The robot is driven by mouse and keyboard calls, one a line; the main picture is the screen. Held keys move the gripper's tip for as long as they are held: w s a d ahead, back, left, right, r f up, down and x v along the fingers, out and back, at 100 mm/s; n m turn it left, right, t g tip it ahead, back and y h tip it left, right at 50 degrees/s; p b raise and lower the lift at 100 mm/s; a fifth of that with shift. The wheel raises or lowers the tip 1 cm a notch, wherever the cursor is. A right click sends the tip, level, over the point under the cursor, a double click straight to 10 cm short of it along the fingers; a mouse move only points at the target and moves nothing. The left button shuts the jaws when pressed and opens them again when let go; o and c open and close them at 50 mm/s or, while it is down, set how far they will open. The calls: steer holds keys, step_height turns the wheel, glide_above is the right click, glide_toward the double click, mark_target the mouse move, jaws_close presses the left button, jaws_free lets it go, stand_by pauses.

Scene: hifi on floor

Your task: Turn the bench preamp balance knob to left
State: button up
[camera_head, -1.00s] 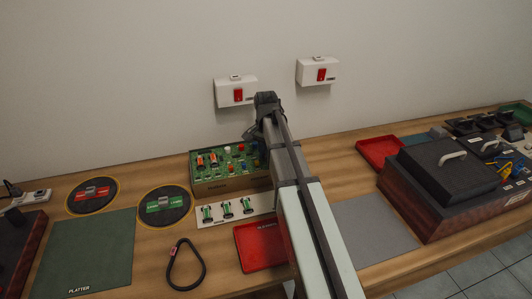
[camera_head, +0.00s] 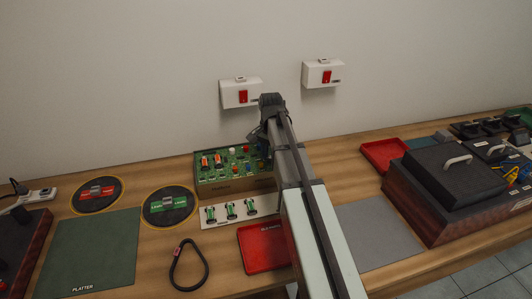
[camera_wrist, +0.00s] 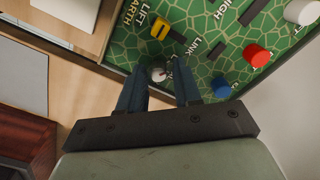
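The bench preamp is an open box with a green circuit-patterned panel (camera_head: 215,172), at the middle of the bench. In the wrist view its panel (camera_wrist: 205,60) carries a blue knob (camera_wrist: 221,88), a red knob (camera_wrist: 257,56), a white knob (camera_wrist: 301,11) and a yellow part (camera_wrist: 160,27). My gripper (camera_wrist: 160,78) is open, with a finger to either side of this knob; contact is not clear. The label by it is partly hidden, so I cannot confirm it reads balance. In the head view my arm hides the fingers.
A card with several small green parts (camera_head: 241,211) and a red tray (camera_head: 262,247) lie before the preamp. Two white wall boxes (camera_head: 240,93) hang behind. A dark wooden unit (camera_head: 445,205) stands right. A grey mat (camera_head: 376,233) lies between it and my arm.

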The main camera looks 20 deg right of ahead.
mark_target(270, 157)
steer(key=shift+s+d+m, duration=0.2)
steer(key=shift+m, duration=0.1)
steer(key=shift+m, duration=1)
steer(key=m, duration=0.3)
steer(key=shift+w, duration=0.1)
steer(key=m, duration=0.4)
steer(key=shift+a, duration=0.1)
steer(key=shift+w+r+m, duration=0.1)
steer(key=shift+r+m, duration=0.15)
steer(key=shift+m, duration=0.25)
step_height(270, 157, up, 14)
steer(key=w+a+f+n+t, duration=0.1)
steer(key=a+n, duration=0.3)
steer(key=a, duration=1)
steer(key=w+a+f+n+t, duration=0.2)
steer(key=a+n, duration=0.3)
steer(key=a, duration=1)
steer(key=shift+w+f+n+t+y, duration=0.3)
steer(key=shift+w+t, duration=0.1)
steer(key=shift+w, duration=0.4)
